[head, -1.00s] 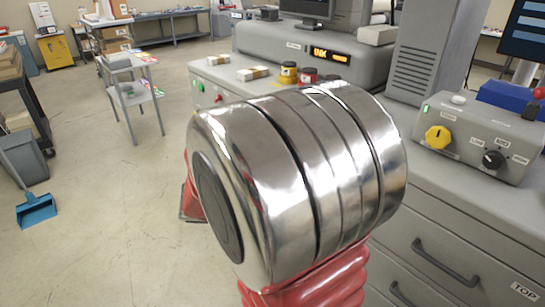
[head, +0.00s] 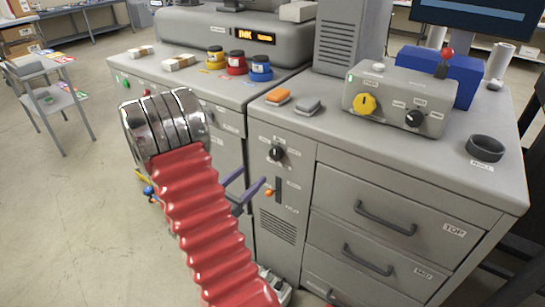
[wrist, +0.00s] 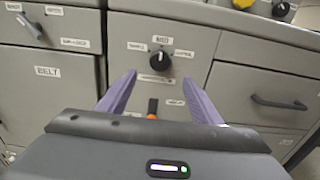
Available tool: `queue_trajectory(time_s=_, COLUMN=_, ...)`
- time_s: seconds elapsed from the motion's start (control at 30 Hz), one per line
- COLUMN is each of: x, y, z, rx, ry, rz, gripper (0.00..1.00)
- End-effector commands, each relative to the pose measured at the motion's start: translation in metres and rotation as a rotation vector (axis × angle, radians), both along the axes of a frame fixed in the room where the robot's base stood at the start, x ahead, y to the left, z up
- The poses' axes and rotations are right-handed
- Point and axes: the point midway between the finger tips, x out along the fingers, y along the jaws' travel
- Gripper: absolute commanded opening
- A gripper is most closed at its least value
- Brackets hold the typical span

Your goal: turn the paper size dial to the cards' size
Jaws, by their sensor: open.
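A black dial (head: 277,153) with small labels around it is on the front of the grey cabinet, left of the drawers. It also shows in the wrist view (wrist: 158,60), just beyond my fingertips. My gripper (head: 252,181) has two purple fingers, spread apart and empty, in front of this panel; they also flank it in the wrist view (wrist: 159,80). The fingers do not appear to touch the dial. A control box on top carries a yellow knob (head: 365,104) and another black knob (head: 414,118). The labels are too small to tell which is the paper size dial.
Below the dial is a slot with an orange-tipped lever (wrist: 153,107). Drawers with handles (head: 385,219) stand to the right. Ink jars (head: 236,63) and small banded stacks (head: 180,62) lie on the left counter. A dark ring (head: 485,147) sits at the counter's right. Open floor lies left.

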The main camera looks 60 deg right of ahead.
Motion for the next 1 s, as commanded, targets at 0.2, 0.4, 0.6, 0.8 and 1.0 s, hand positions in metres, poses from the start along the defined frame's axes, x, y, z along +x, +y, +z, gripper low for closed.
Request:
queue_trajectory(time_s=0.2, x=0.000, y=0.000, z=0.000, rx=-0.001, ry=0.000, rz=0.001, gripper=0.59)
queue_trajectory(time_s=0.4, x=0.000, y=-0.003, z=0.000, rx=0.000, ry=-0.001, rz=0.000, gripper=0.59)
queue_trajectory(time_s=0.6, x=-0.003, y=-0.019, z=0.000, rx=0.001, ry=-0.002, rz=-0.003, gripper=0.59)
queue_trajectory(time_s=0.8, x=-0.008, y=-0.046, z=0.000, rx=0.000, ry=-0.002, rz=-0.005, gripper=0.59)
queue_trajectory(time_s=1.0, x=-0.013, y=-0.075, z=0.000, rx=0.000, ry=-0.002, rz=-0.005, gripper=0.59)
